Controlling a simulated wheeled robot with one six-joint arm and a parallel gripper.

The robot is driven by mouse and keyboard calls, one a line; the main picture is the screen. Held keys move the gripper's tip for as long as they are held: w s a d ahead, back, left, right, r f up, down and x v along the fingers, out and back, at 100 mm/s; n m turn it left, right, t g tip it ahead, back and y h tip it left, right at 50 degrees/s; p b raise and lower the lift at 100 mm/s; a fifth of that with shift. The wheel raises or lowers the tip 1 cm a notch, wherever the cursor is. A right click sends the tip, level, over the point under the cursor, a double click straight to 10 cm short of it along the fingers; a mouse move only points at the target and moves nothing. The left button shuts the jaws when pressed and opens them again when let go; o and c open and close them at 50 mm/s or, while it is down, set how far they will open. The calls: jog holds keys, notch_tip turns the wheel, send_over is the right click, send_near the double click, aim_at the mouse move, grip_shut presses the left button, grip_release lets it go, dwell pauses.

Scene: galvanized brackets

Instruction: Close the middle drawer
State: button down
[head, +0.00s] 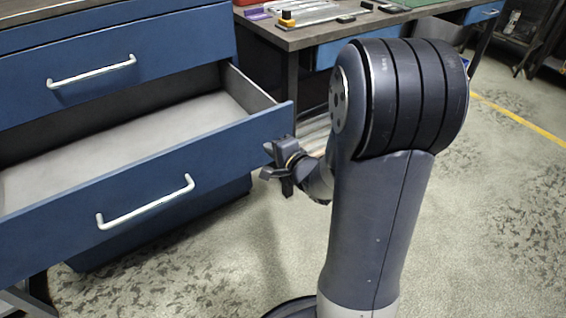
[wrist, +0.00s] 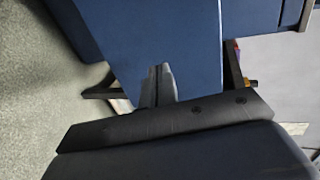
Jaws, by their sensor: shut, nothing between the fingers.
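The middle drawer, blue with a white bar handle (head: 146,203), is pulled far out of the blue cabinet in the head view. Its front panel (head: 225,150) faces me and its pale inside (head: 110,135) looks empty. My gripper (head: 268,162) is at the right end of that front panel, right of the handle. In the wrist view my gripper's fingers (wrist: 158,72) are together and empty, over a blue panel (wrist: 175,40). I cannot tell whether they touch it.
A shut drawer (head: 130,75) with a white handle is above the open one. A workbench (head: 300,38) with tools on it stands behind at the right. Concrete floor (head: 480,220) with a yellow line is clear on the right.

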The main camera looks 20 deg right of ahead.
aim_at(258, 138)
jog(key=shift+w+a+b, duration=0.2)
jog(key=shift+w, duration=0.7)
jog(key=shift+w+a+b, duration=0.15)
jog(key=shift+w+a, duration=0.05)
jog(key=shift+w, duration=0.7)
jog(key=shift+r, duration=0.1)
